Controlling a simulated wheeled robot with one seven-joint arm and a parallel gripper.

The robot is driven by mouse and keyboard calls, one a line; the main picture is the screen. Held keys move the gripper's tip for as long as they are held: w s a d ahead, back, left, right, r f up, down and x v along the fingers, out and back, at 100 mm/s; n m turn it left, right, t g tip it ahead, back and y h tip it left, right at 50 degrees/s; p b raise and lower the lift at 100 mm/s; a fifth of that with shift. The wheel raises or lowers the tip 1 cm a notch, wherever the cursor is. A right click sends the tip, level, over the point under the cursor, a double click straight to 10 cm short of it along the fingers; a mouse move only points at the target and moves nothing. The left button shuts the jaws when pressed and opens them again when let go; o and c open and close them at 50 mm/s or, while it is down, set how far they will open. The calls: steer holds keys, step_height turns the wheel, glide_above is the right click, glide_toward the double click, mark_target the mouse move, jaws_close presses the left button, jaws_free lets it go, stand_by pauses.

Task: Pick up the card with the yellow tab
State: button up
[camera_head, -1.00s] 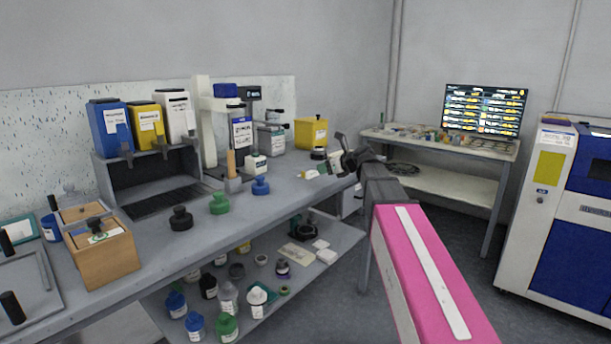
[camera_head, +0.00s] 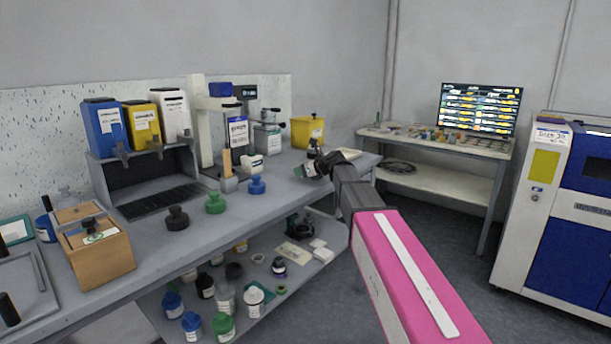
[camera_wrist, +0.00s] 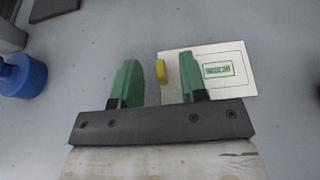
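The card (camera_wrist: 235,85) is white with a green printed frame and lies on the grey bench in the wrist view. Its yellow tab (camera_wrist: 161,71) sits at the card's left edge and shows between the two green fingers of my gripper (camera_wrist: 162,82). The fingers are apart, with nothing clamped between them. The right finger overlaps the card in the picture and hides part of it. I cannot tell the height of the fingertips above the card. In the head view my gripper (camera_head: 318,164) is over the right end of the bench, and the tab cannot be made out.
A blue stopper-like piece (camera_wrist: 22,76) is left of my gripper in the wrist view. On the bench (camera_head: 235,215) stand a yellow bin (camera_head: 307,132), a green piece (camera_head: 215,204) and a black piece (camera_head: 176,219). Bottles crowd the lower shelf (camera_head: 318,272).

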jaws_close()
steer(key=shift+r, duration=0.15)
